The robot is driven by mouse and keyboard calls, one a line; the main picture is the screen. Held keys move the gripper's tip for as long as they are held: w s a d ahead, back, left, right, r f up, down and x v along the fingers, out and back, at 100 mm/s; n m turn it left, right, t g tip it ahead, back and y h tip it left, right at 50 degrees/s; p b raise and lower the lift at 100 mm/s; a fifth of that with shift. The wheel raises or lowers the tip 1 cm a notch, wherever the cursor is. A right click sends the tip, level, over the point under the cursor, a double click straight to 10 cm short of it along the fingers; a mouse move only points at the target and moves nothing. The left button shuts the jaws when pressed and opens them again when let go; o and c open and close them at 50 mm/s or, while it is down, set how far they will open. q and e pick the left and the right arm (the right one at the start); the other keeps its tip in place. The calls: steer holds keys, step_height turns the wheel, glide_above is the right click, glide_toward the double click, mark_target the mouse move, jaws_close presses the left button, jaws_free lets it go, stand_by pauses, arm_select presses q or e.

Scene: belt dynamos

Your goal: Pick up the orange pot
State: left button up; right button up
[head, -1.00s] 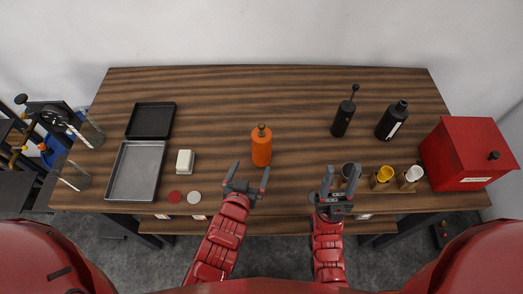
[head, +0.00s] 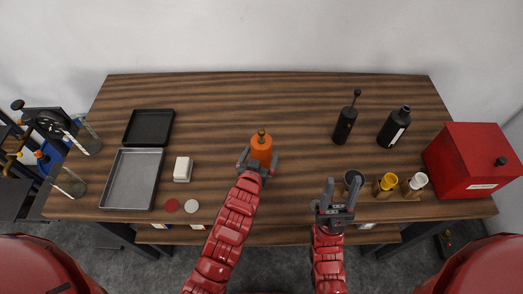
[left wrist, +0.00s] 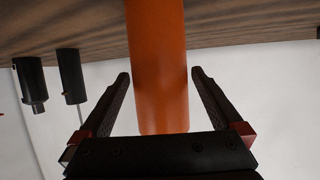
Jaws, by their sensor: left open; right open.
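The orange pot (head: 261,146) stands upright on the wooden table near its middle, with a brass-coloured knob on top. My left gripper (head: 258,160) is open at the pot, and its fingers show on either side of the pot's lower part. In the left wrist view the orange pot (left wrist: 158,65) is between the two open fingers of the left gripper (left wrist: 160,85), with gaps visible on both sides. My right gripper (head: 340,194) is open and empty over the front edge of the table.
Two black bottles (head: 394,127) (head: 345,123) stand at the right rear. Cups (head: 386,182) and a red box (head: 470,160) are at the right. Trays (head: 133,178) (head: 149,127), a white block (head: 183,169) and discs (head: 192,206) lie left. The table behind the pot is clear.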

arm_select(q)
steer(key=shift+x, duration=0.85)
steer(key=shift+r, duration=0.1)
jaws_close()
